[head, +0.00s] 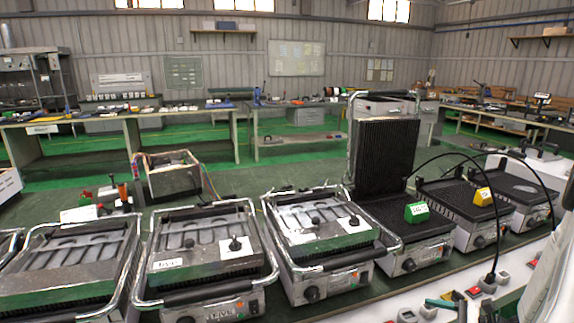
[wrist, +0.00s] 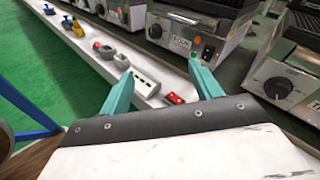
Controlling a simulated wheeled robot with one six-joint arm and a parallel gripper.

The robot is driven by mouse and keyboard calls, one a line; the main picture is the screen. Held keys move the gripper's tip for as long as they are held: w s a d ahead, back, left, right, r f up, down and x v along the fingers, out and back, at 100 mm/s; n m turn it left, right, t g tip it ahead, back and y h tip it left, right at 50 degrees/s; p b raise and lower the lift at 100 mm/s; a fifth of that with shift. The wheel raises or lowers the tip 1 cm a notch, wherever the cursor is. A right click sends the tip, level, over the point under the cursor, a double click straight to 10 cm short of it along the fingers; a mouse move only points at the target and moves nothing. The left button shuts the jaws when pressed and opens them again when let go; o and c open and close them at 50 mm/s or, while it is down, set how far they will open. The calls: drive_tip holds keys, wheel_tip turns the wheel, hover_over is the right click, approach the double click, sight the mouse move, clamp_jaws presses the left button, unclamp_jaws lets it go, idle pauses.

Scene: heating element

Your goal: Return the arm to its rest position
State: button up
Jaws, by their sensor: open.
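In the wrist view my gripper (wrist: 160,72) has its two teal fingers spread apart. No object shows held between them. Past the fingertips lies a white ledge with a small white socket strip (wrist: 146,84) and a red part (wrist: 175,98). The fingers appear above the ledge, but I cannot tell the exact height. Pale parts of my arm show at the right edge of the head view.
Several contact grills line the bench, including a closed one (head: 207,264) and one with its ribbed lid raised (head: 384,153). Green (head: 417,212) and yellow (head: 483,196) tags sit on grills. Black cables arch at the right. Grill fronts (wrist: 184,38) border the ledge.

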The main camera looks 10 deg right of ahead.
drive_tip(key=s+a+r+n+g+h, duration=0.3)
drive_tip(key=a+r+n, duration=0.4)
drive_tip(key=r, duration=0.3)
drive_tip(key=s+a+r+n+g+h, duration=0.3)
drive_tip(key=s+a+r+n+h, duration=0.1)
drive_tip(key=s+a+r+n, duration=0.4)
drive_tip(key=s+a+r+n+g+h, duration=0.3)
drive_tip(key=a+r+n, duration=0.5)
drive_tip(key=r, duration=0.6)
drive_tip(key=s+a+h, duration=0.1)
drive_tip(key=s+a, duration=0.1)
drive_tip(key=shift+s+a+r+g+h, duration=0.15)
drive_tip(key=shift+s+r+g+h, duration=0.15)
drive_tip(key=shift+s+g, duration=0.1)
